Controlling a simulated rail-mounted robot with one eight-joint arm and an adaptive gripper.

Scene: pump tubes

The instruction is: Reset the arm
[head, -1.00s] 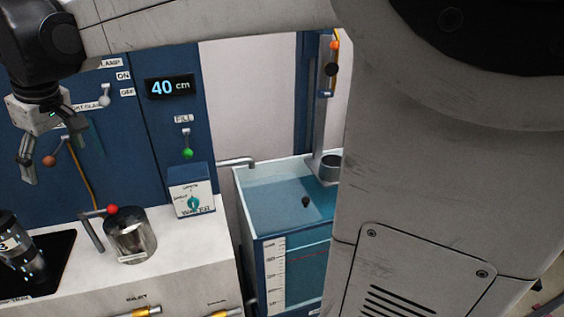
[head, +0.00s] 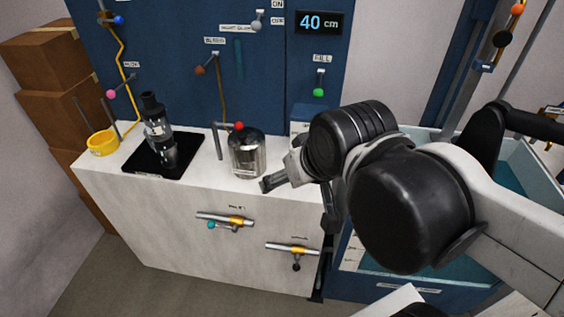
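My gripper (head: 296,203) is in front of the white counter (head: 135,205), at its right end, to the right of the glass jar with the red knob (head: 248,152). Its fingers are spread and nothing shows between them, so it is open and empty. My arm is folded in from the right side of the view. Its large black joint hides part of the water tank and the counter's right end.
The blue wall panel (head: 180,60) carries levers and a display (head: 319,23) reading 40 cm. A dark pump cylinder (head: 158,132) stands on a black mat (head: 190,165), near a yellow ring (head: 102,143). Valves (head: 225,220) line the counter front. The water tank (head: 535,165) is at right.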

